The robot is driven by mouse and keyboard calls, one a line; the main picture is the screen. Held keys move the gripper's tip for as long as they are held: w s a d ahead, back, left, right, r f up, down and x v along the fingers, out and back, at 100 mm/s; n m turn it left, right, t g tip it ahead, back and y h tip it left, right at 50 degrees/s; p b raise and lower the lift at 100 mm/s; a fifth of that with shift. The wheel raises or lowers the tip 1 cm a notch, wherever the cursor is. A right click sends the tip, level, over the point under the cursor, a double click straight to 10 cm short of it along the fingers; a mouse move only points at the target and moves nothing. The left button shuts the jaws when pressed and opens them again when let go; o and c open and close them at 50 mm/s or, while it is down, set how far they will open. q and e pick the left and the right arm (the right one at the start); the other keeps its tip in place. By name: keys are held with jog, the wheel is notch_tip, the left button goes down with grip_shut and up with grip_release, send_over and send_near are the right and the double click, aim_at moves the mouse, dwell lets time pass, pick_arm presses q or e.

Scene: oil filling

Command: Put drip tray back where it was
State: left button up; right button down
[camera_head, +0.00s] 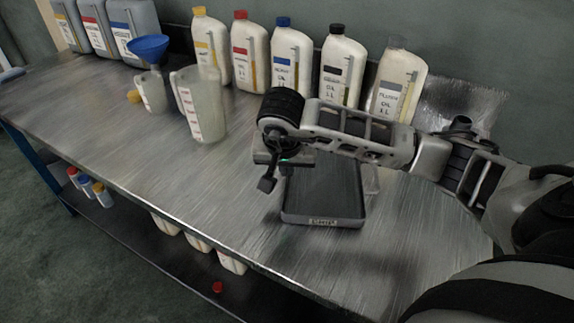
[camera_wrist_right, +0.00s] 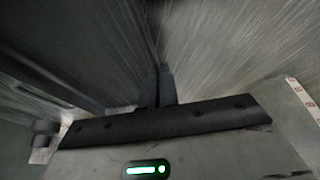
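The drip tray (camera_head: 322,195) is a dark, shallow rectangular tray with a small label on its front wall. It is at the middle right of the steel bench, and my right arm hides its back part. My right gripper (camera_head: 268,182) is at the tray's left side. In the right wrist view, the fingers (camera_wrist_right: 158,88) are close together at the tray's thin wall, with the dark tray (camera_wrist_right: 60,45) on the left and bare steel on the right. The gripper looks shut on that wall. My left gripper is out of view.
Several oil bottles (camera_head: 249,50) stand along the back of the steel bench (camera_head: 140,180). A clear measuring jug (camera_head: 205,115) and a jug with a blue funnel (camera_head: 148,47) stand left of my gripper. Grey canisters (camera_head: 135,25) are at the far left. The bench front is clear.

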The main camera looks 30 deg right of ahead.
jog(key=shift+f, duration=0.1)
jog(key=c, duration=1.7)
grip_release()
